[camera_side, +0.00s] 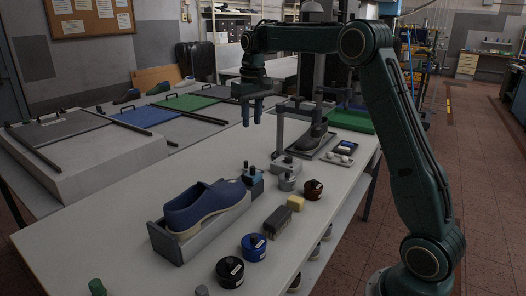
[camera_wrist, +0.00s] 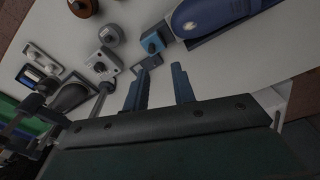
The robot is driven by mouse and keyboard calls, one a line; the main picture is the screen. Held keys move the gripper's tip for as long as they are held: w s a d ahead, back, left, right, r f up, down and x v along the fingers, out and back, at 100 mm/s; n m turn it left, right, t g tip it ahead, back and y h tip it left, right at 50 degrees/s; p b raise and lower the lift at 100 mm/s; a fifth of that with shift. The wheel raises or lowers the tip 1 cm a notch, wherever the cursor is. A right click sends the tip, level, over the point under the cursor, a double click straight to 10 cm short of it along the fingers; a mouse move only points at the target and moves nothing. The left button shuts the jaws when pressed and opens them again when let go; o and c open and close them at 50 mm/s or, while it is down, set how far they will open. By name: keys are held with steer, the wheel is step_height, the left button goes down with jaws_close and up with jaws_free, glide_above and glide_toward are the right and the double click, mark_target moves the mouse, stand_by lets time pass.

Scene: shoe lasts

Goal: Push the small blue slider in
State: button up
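In the wrist view the slider (camera_wrist: 153,43) lies beyond my fingertips, beside the holder with the blue shoe (camera_wrist: 205,17). I cannot tell whether the slider touches the shoe. My gripper (camera_side: 251,115) hangs above the table, behind and higher than the slider, with fingers pointing down. In the wrist view my gripper (camera_wrist: 161,75) has its two fingers apart with nothing between them.
A grey post fixture (camera_side: 286,164) stands behind the slider. Right of the holder are a metal jar (camera_side: 287,182), a brown jar (camera_side: 313,190), a yellow block (camera_side: 296,203) and a brush (camera_side: 277,222). Dark and blue-sided jars (camera_side: 253,247) stand in front.

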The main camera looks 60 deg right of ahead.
glide_above(252, 166)
step_height(252, 166, down, 4)
steer(key=shift+s+f+m+g, duration=0.1)
steer(key=shift+f+m+g, duration=0.1)
steer(key=shift+m+g, duration=0.2)
steer(key=shift+f, duration=0.15)
step_height(252, 166, down, 14)
steer(key=shift+r, duration=0.25)
stand_by(0.4)
jaws_close()
